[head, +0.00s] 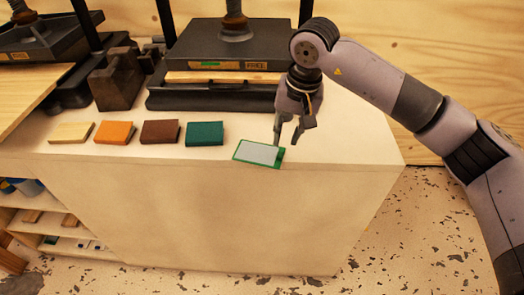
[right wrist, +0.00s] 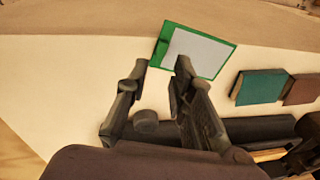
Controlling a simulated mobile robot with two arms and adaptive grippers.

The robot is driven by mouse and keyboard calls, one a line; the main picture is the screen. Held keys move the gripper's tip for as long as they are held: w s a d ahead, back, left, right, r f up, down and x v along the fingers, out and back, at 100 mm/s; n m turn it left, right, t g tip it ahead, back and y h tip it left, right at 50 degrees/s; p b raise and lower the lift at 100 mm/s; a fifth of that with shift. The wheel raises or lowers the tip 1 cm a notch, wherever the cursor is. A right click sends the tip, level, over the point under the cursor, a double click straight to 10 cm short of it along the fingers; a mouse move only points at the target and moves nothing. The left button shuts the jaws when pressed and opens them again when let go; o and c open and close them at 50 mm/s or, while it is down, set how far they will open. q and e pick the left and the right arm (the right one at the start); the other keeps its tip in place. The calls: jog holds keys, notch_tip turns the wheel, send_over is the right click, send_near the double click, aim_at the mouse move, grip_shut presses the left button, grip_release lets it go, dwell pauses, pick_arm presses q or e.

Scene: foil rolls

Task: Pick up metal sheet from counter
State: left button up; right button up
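The metal sheet (head: 257,152) is a thin grey-white rectangle with a green border, lying flat at the front edge of the counter (head: 330,145) in the head view. In the right wrist view the sheet (right wrist: 198,50) lies just beyond the fingertips. My right gripper (head: 287,142) is open and empty, pointing down above the sheet's right end. In the right wrist view the right gripper (right wrist: 160,66) has its fingers apart, with one fingertip overlapping the sheet's lower edge in the picture. Contact cannot be told. My left gripper is not in view.
A teal block (head: 205,133), a brown block (head: 161,132), an orange block (head: 115,132) and a pale wood block (head: 71,132) lie left of the sheet. A black press (head: 225,50) stands behind. The counter right of the sheet is clear.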

aim_at(281, 153)
jog(key=shift+w+a+f+p, duration=0.15)
jog(key=shift+f+p, duration=0.1)
jog(key=shift+f, duration=0.75)
jog(key=shift+w+a+f+p, duration=0.1)
jog(key=shift+a+f+p, duration=0.1)
jog(key=shift+f, duration=0.75)
jog(key=shift+w+a+f+p, duration=0.15)
jog(key=shift+f+p, duration=0.1)
jog(key=shift+f, duration=0.75)
jog(key=shift+c, duration=0.2)
grip_shut()
